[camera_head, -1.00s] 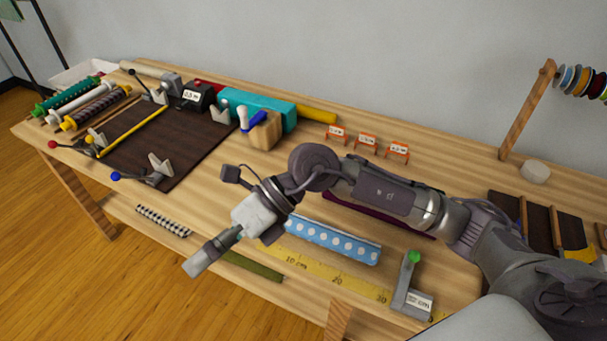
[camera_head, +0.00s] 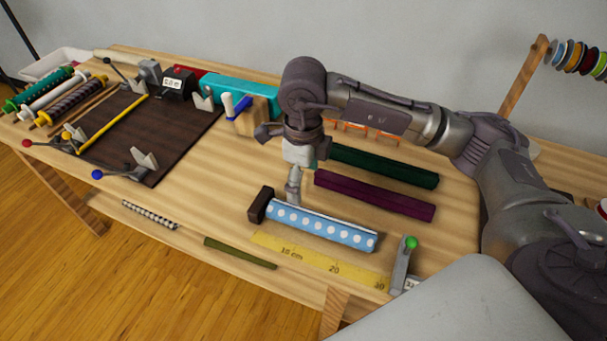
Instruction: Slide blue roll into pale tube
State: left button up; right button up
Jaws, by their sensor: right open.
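A blue length with white dots (camera_head: 322,229), which looks like the blue roll, lies near the front of the workbench. A dark block (camera_head: 261,204) stands at its left end. My right gripper (camera_head: 294,201) points down at the left part of the blue roll, close to the dark block. It is open; its fingers are small here, and I cannot tell whether they touch the roll. A pale tube-like length (camera_head: 125,60) lies at the back left edge, partly hidden; I cannot tell whether it is the task's tube. My left gripper is not in view.
Dark green (camera_head: 385,166) and purple (camera_head: 374,195) bars lie behind the blue roll. A yellow ruler (camera_head: 318,264) runs in front, ending near a green-knobbed stop (camera_head: 404,262). A dark board with clamps (camera_head: 160,135) fills the left. Several rolls (camera_head: 60,100) lie far left.

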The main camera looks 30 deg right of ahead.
aim_at(304, 213)
notch_tip(304, 213, down, 13)
jog(key=shift+f+p, duration=0.1)
jog(key=shift+p, duration=0.7)
jog(key=c, duration=1.4)
jog(key=shift+d, duration=0.1)
